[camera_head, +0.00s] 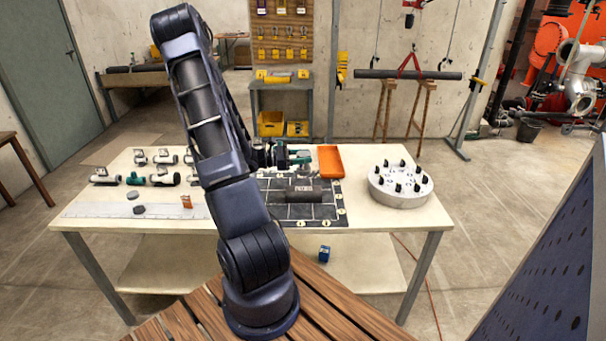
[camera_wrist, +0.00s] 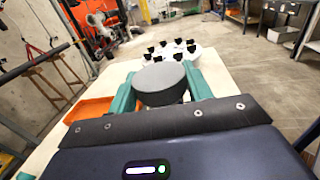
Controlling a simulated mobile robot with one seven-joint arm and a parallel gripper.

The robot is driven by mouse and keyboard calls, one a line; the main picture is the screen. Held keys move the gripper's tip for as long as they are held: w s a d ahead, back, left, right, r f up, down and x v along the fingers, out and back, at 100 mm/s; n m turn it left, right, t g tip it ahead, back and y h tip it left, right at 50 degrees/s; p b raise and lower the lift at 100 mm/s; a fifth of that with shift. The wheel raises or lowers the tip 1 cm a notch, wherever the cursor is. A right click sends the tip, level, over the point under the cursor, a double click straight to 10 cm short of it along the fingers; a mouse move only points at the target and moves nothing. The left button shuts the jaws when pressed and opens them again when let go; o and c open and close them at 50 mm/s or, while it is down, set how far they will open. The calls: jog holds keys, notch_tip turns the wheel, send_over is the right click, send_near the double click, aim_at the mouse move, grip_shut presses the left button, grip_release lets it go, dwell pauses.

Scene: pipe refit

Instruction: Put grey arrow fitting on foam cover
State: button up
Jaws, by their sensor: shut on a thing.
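My gripper (camera_head: 285,155) is over the back of the table, beyond and a little left of a dark grey cylinder, likely the foam cover (camera_head: 303,191), which lies on the black gridded mat. In the wrist view the teal fingers (camera_wrist: 160,88) are shut on a grey fitting (camera_wrist: 160,80). It shows a dark, flat, round end with a paler body below. No arrow on it can be made out, so I cannot confirm it is the grey arrow fitting. In the head view the fitting is hard to tell from the fingers and my arm.
An orange tray (camera_head: 330,161) is at the back, right of my gripper. A white round stand (camera_head: 400,190) with several black pegs is at the right. Several pipe fittings (camera_head: 160,178) and a pale strip (camera_head: 90,210) are at the left.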

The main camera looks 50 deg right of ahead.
aim_at(302, 172)
jog(key=shift+f, duration=3.75)
jog(key=shift+f, duration=0.1)
jog(key=o, duration=1)
jog(key=shift+w+a, duration=0.1)
jog(key=v, duration=1.2)
jog(key=s+a+r+m+t+y, duration=0.3)
jog(key=a+r+t+y, duration=0.1)
jog(key=a+r, duration=0.6)
jog(key=s+a+r+m+t+y, duration=0.4)
jog(key=a+r, duration=0.6)
jog(key=a, duration=0.3)
jog(key=s+a+r+m+t+y, duration=0.3)
jog(key=a+r+t+y, duration=0.3)
jog(key=a+r, duration=0.4)
jog(key=shift+s+a+t, duration=0.65)
jog(key=shift+a+t, duration=0.05)
jog(key=shift+t, duration=0.1)
